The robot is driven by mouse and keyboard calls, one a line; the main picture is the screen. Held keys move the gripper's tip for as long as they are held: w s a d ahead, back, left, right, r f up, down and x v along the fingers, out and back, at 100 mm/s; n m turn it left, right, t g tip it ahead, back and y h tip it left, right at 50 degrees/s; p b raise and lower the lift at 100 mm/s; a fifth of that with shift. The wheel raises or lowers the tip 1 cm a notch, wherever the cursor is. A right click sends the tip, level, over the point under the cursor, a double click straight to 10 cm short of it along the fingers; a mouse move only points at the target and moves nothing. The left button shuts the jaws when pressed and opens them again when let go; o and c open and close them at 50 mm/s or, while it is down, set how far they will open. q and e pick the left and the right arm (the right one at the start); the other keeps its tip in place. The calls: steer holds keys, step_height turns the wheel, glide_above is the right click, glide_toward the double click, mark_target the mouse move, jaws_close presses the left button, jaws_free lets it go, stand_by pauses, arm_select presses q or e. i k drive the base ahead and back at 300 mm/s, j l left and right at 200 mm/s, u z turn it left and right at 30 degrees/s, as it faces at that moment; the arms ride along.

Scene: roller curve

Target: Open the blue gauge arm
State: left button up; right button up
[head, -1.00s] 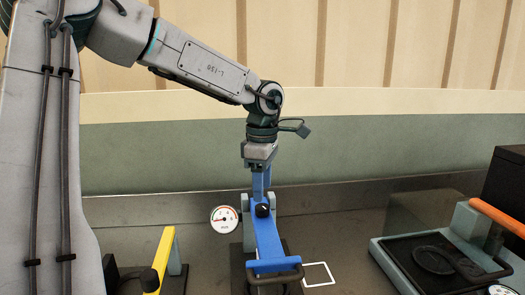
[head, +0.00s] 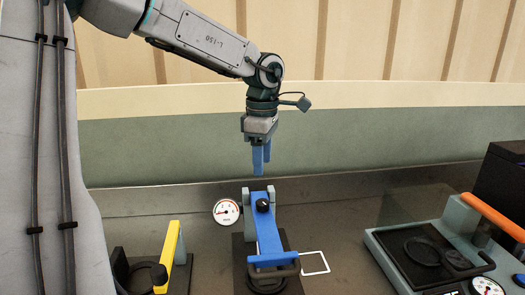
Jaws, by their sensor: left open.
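The blue gauge arm (head: 268,232) runs from two grey posts at the back down toward the front of its dark base (head: 247,270). My left gripper (head: 262,163) has blue fingers and points down, open and empty. In the picture it is just above the back end of the blue arm, with a gap between. My right gripper is not in view.
A yellow-armed fixture (head: 168,257) stands to the left, and an orange-handled fixture (head: 490,215) to the right. A dark box (head: 505,190) stands at the far right.

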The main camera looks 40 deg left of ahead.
mark_target(271, 254)
steer(key=k+j, duration=0.2)
steer(key=k, duration=0.3)
steer(key=k+j, duration=0.2)
steer(key=k, duration=0.25)
steer(key=k+j, duration=0.2)
steer(key=k, duration=0.3)
steer(key=k+j, duration=0.2)
steer(key=k, duration=0.25)
